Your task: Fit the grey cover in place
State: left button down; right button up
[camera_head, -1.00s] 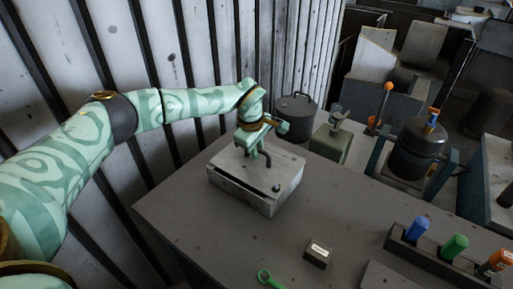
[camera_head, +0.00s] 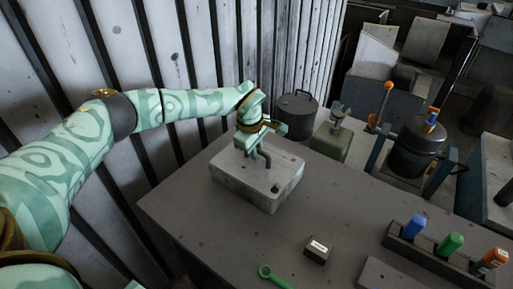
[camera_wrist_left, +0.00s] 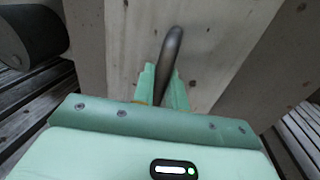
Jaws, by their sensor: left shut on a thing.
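The grey cover (camera_head: 236,175) is a box-like shell with a dark bent handle (camera_head: 266,158) on top. It sits level near the table's far left part, and no housing body shows below its sides. My left gripper (camera_head: 253,152) is above it, shut on the handle. In the left wrist view, the fingers (camera_wrist_left: 163,88) close around the handle (camera_wrist_left: 172,48) over the cover's pale, stained top (camera_wrist_left: 225,40). The blower housing is hidden, so I cannot see how the cover meets it. My right gripper is not in view.
A dark lidded pot (camera_head: 297,112) and a green-grey box (camera_head: 331,141) stand behind the cover. A small dark block (camera_head: 317,252) and a green wrench (camera_head: 272,277) lie in front. The middle of the table (camera_head: 345,200) is clear.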

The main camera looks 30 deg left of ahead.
pick_arm(q)
jog(key=shift+s+f, duration=0.1)
jog(key=shift+s, duration=0.05)
jog(key=c, duration=1.6)
grip_release()
jog(key=shift+c, duration=0.2)
jog(key=o, duration=0.3)
jog(key=shift+f, duration=0.1)
jog(key=shift+w, duration=0.2)
jog(key=o, duration=0.5)
jog(key=shift+s, duration=0.15)
notch_tip(320, 180, up, 8)
jog(key=p, duration=0.6)
jog(key=shift+p, duration=0.4)
